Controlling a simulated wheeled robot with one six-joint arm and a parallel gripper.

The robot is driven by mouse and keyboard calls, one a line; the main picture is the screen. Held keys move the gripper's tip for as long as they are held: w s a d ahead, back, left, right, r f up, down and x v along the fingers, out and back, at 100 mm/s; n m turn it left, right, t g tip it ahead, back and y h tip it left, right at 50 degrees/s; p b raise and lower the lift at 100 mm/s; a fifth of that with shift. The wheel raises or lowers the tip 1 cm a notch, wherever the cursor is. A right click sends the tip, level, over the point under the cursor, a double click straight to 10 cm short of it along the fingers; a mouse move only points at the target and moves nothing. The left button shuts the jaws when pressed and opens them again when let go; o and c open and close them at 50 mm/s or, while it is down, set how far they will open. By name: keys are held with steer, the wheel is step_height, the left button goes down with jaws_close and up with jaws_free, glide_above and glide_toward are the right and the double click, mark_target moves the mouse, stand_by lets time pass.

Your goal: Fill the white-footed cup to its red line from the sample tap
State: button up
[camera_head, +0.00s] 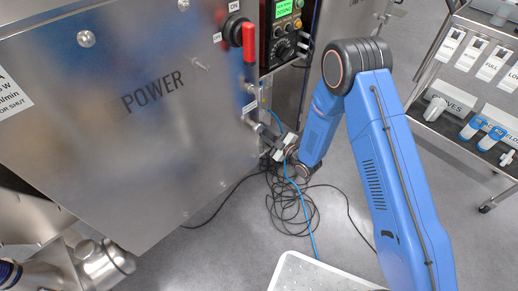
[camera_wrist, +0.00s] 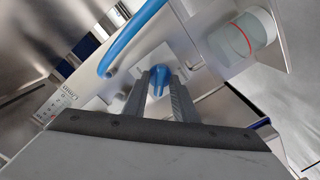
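In the wrist view, my gripper (camera_wrist: 162,90) has its two grey fingers on either side of a small blue lever (camera_wrist: 160,75), which fills the gap between the fingertips. The lever sits in front of a pale plate and seems to be the tap's handle. A clear cup (camera_wrist: 228,44) with a red line around it and a whitish end stands to the upper right, apart from the fingers. I cannot tell how much liquid is in it. In the head view, my gripper (camera_head: 284,148) is at the cabinet's right side, and the tap and cup there are too small to tell apart.
A blue hose (camera_wrist: 130,38) curves close to the fingers. The steel POWER cabinet (camera_head: 110,130) has a red-handled switch (camera_head: 249,40). Black cables (camera_head: 290,203) lie coiled on the floor. A white perforated tray (camera_head: 315,275) is in front. A shelf cart (camera_head: 475,100) stands at the right.

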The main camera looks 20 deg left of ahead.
steer(key=shift+c, duration=0.3)
jaws_close()
stand_by(0.3)
steer(key=m, duration=0.8)
steer(key=shift+s+f, duration=0.1)
stand_by(6.1)
